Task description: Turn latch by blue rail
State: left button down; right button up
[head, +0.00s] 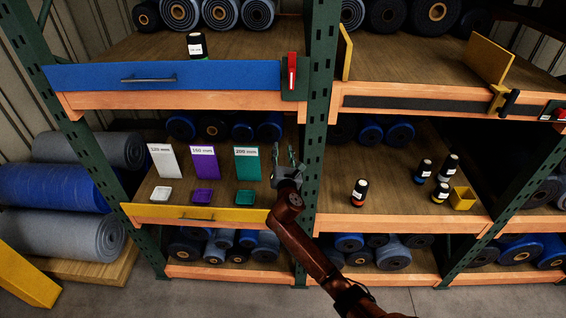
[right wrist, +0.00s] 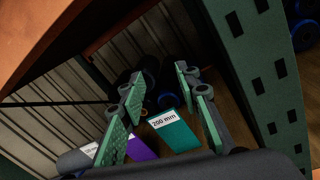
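The blue rail (head: 165,76) runs along the front of the upper left shelf and has a grey handle. The red latch (head: 291,72) stands upright on a dark green plate at the rail's right end, beside the green post. My right gripper (head: 285,152) is below the latch and apart from it, near the post and to the right of the 200 mm sign. Its fingers are spread and empty, as the right wrist view (right wrist: 159,72) also shows. The latch cannot be made out in the right wrist view. My left gripper is not in view.
The green post (head: 319,110) stands close beside my right gripper, and the upper shelf's orange beam (head: 185,99) is above it. White, purple and teal signs (head: 247,162) stand on the middle shelf behind a yellow rail (head: 195,214). A black-capped bottle (head: 196,46) stands behind the blue rail.

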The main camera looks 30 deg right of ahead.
jog(key=shift+m+g+y, duration=0.3)
jog(key=shift+w+f, duration=0.2)
jog(key=shift+f, duration=2.4)
jog(key=shift+d, duration=0.1)
